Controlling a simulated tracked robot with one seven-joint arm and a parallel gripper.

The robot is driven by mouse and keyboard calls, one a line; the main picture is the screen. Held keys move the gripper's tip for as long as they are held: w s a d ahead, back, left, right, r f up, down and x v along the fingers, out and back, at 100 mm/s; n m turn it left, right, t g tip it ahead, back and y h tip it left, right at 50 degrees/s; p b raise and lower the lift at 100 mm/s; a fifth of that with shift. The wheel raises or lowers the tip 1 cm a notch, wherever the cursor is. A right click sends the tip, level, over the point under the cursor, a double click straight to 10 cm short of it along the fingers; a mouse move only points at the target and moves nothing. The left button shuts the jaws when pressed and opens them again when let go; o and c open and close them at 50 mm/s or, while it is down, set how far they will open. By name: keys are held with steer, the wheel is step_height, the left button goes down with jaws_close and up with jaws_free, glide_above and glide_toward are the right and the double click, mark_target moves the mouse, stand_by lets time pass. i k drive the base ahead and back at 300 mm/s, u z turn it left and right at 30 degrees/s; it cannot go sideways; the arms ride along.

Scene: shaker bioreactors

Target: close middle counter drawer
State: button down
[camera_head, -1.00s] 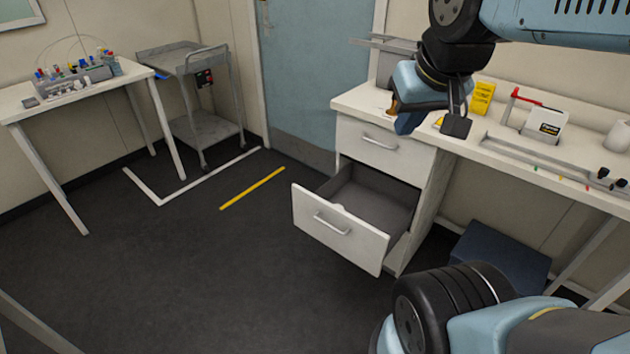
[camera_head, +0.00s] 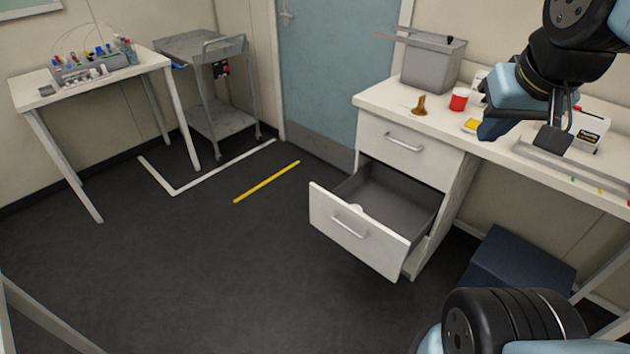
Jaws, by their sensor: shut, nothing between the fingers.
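The open counter drawer (camera_head: 345,232) sticks out of the white cabinet under the counter. It has a white front with a silver bar handle (camera_head: 350,227) and a grey inside with a small white round item by the front. Above it is a closed drawer (camera_head: 408,147) with its own bar handle. My gripper (camera_head: 556,138) is at the right, seemingly above the counter (camera_head: 480,140), and apart from the open drawer. It looks shut, with nothing held. Part of it is hidden by my arm.
A dark blue box (camera_head: 517,263) is on the floor right of the cabinet. Left are a cart (camera_head: 213,95) and a table (camera_head: 100,85). The floor before the drawer is clear.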

mark_target(399, 211)
steer(key=z, duration=0.05)
steer(key=i, duration=0.95)
steer(key=u, duration=0.1)
